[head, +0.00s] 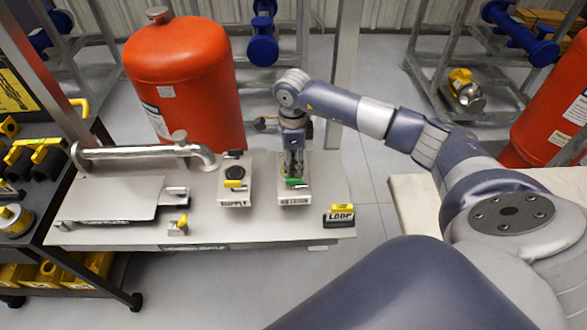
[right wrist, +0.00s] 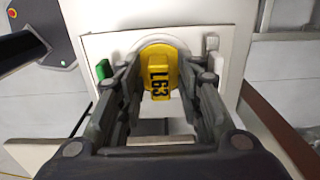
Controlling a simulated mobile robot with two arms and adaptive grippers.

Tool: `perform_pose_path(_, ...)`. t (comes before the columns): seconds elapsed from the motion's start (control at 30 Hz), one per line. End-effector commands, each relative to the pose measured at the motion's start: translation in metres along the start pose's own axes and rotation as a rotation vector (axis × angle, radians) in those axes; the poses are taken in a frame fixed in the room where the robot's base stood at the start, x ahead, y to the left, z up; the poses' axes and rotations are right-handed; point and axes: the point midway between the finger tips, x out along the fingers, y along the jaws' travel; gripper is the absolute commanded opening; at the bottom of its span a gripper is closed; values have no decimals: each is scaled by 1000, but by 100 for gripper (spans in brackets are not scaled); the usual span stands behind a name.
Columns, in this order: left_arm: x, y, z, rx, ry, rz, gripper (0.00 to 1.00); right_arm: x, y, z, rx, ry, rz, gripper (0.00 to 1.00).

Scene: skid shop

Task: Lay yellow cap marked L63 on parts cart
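The yellow cap marked L63 (right wrist: 158,72) sits on a round pale fitting on a white box (right wrist: 215,55). In the head view, this box (head: 296,197) stands on the skid, and my gripper hides most of the cap. My right gripper (head: 293,165) points down over the box. In the right wrist view its fingers (right wrist: 160,85) stand apart on either side of the cap; firm contact is not visible. The dark parts cart (head: 85,277) is at the far left, with yellow and black parts on it. My left gripper is not in view.
A similar box with a black round top (head: 235,182) stands just left. A LOOP block (head: 340,216) is at the skid's right end.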

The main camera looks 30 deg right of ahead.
Motion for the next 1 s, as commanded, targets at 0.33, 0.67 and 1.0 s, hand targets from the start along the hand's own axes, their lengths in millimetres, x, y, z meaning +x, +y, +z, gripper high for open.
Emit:
perform_pose_path(0.33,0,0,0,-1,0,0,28,-1,0,0,0,-1,-1,0)
perform_pose_path(0.67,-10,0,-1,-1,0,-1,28,-16,0,0,-1,-1,-1,0)
perform_pose_path(1.0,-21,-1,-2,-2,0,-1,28,-37,0,0,-1,-1,-1,0)
